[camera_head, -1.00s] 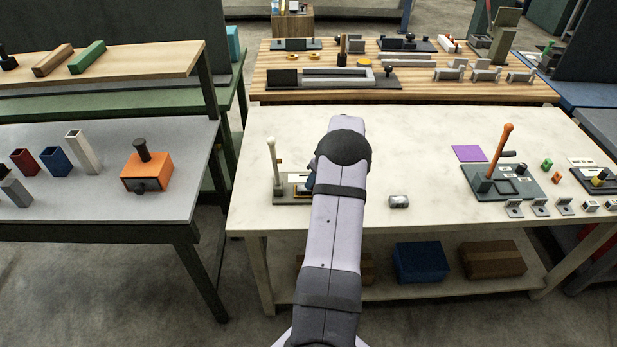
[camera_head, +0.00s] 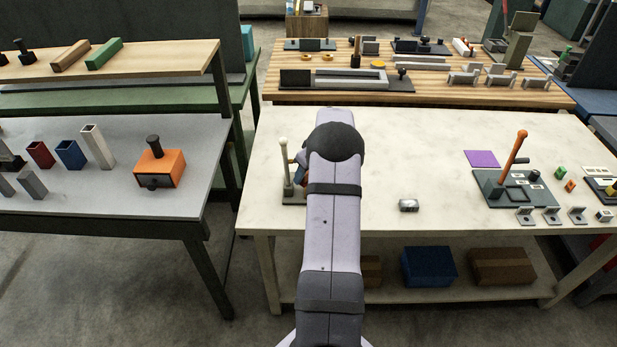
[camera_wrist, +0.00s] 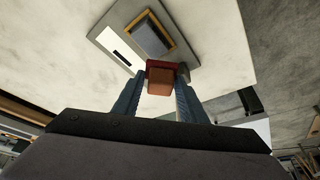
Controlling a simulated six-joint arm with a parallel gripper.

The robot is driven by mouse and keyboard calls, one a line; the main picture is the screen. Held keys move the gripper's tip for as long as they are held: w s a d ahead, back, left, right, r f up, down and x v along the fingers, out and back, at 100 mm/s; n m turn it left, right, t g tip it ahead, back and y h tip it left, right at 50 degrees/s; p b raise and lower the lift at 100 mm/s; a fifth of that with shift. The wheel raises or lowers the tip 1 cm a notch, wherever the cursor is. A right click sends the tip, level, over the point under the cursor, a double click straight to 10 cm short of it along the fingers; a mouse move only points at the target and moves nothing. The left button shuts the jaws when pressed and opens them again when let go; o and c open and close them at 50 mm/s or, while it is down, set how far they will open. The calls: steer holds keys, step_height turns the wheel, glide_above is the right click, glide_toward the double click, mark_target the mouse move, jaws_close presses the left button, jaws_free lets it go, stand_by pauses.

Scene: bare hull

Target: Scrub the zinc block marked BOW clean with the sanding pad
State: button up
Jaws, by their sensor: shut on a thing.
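My gripper (camera_wrist: 160,78) is shut on a small red-and-brown block, apparently the sanding pad (camera_wrist: 160,84), held between its blue fingers in the wrist view. Beyond the pad, a grey block (camera_wrist: 148,36) sits in a yellow-brown frame on a grey plate; a gap or contact between pad and plate cannot be told. In the head view my arm hides most of this spot.
A white-knobbed post (camera_head: 285,165) stands left of my arm on the pale table (camera_head: 430,150). To the right are a purple sheet (camera_head: 482,159) and a dark fixture with an orange lever (camera_head: 513,163). The table's middle right of my arm is mostly clear.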

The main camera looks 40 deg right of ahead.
steer(key=shift+r+p, duration=1.15)
steer(key=shift+r, duration=1.55)
